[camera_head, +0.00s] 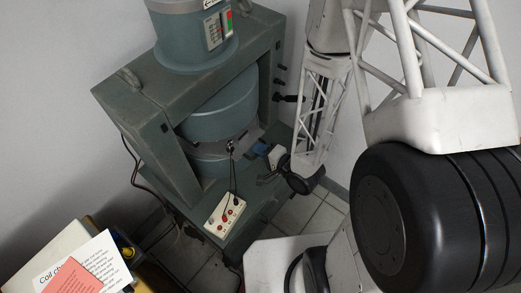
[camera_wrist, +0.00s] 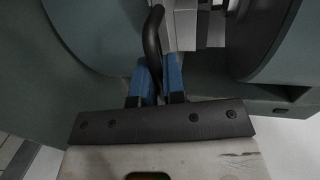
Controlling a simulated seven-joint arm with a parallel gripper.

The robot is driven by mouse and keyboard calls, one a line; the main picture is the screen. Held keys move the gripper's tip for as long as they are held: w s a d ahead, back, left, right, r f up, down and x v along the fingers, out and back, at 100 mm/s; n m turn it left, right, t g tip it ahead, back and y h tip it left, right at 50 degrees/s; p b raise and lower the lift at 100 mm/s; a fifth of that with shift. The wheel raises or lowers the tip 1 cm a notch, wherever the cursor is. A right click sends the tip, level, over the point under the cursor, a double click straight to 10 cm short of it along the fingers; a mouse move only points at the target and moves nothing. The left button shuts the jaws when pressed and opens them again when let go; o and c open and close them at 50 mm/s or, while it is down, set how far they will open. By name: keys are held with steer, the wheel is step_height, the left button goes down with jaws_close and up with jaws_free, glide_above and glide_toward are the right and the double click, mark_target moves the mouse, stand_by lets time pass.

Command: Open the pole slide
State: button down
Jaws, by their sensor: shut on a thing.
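The magnet's two round blue-grey poles show in the head view, the upper pole (camera_head: 219,106) above the lower pole (camera_head: 212,160), with a gap between them. In the wrist view a curved black handle (camera_wrist: 152,32) stands beside pale metal blocks (camera_wrist: 186,28) at the gap. My gripper (camera_wrist: 157,78) has its blue fingers on either side of this handle and is shut on it. In the head view my gripper (camera_head: 262,149) is at the right of the gap. The handle's lower end is hidden between the fingers, and how far the slide stands open cannot be told.
The green magnet frame (camera_head: 150,100) surrounds the poles. A white box (camera_head: 225,214) with red and black terminals sits on the base in front, with leads rising to the gap. A paper card (camera_head: 85,265) lies at lower left. Tiled floor (camera_head: 318,220) shows at right.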

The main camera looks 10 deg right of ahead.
steer(key=shift+s+d, duration=0.15)
steer(key=f+v, duration=0.2)
steer(key=v, duration=1.1)
steer(key=f+v, duration=0.3)
steer(key=v, duration=1)
steer(key=shift+s+d+f, duration=0.25)
steer(key=shift+s+d, duration=0.2)
stand_by(0.8)
stand_by(0.3)
steer(key=c, duration=1.2)
jaws_free()
steer(key=shift+c, duration=0.2)
steer(key=shift+s+d, duration=0.15)
steer(key=shift+d, duration=0.05)
steer(key=v, duration=0.7)
steer(key=shift+s+d, duration=0.1)
steer(key=shift+d, duration=0.05)
stand_by(0.3)
